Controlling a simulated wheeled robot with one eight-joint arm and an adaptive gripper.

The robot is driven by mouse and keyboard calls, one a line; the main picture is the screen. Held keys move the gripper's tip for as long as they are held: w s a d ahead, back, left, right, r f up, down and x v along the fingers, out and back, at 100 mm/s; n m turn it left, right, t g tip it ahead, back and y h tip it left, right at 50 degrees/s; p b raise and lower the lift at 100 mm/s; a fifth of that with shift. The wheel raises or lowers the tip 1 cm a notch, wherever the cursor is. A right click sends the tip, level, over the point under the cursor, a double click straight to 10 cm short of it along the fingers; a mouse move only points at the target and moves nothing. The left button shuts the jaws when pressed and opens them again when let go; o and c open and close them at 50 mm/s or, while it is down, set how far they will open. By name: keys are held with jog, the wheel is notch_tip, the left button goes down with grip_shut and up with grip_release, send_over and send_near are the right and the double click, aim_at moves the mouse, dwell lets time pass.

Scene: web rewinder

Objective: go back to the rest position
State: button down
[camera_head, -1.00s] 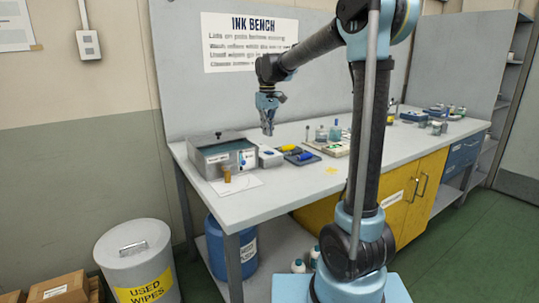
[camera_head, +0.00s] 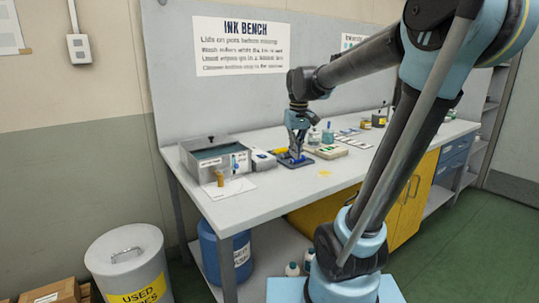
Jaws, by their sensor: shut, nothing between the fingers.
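My gripper (camera_head: 295,156) is light blue and points down over the ink bench (camera_head: 265,195). Its fingers are shut and hold nothing. In the picture it overlaps a dark tray (camera_head: 283,160) with blue and yellow on it, hiding part of the tray; I cannot tell the height of the fingertips above it. My arm reaches in from the upper right, with its elbow high and its forearm slanting down to the left.
A grey metal box (camera_head: 185,163) and an amber jar (camera_head: 220,179) stand left of my gripper. Bottles (camera_head: 328,134) stand just right of it. A used-wipes bin (camera_head: 125,265) is on the floor at left, and a blue drum (camera_head: 208,250) is under the bench.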

jog(key=s+d+f+m, duration=0.1)
jog(key=s+d+f, duration=0.2)
jog(key=s+f, duration=0.2)
jog(key=s+d+f+m, duration=0.1)
jog(key=s+d+f, duration=0.2)
jog(key=s+f, duration=0.3)
jog(key=s+d+f+m+t, duration=0.1)
jog(key=s+d+f+m, duration=0.1)
jog(key=s+f, duration=0.3)
jog(key=s+d, duration=0.1)
jog(key=s, duration=0.2)
jog(key=shift+s+d+f, duration=0.15)
jog(key=shift+s+d, duration=0.15)
jog(key=shift+s, duration=0.1)
jog(key=shift+w+f, duration=0.2)
jog(key=shift+w, duration=0.2)
jog(key=shift+d, duration=0.1)
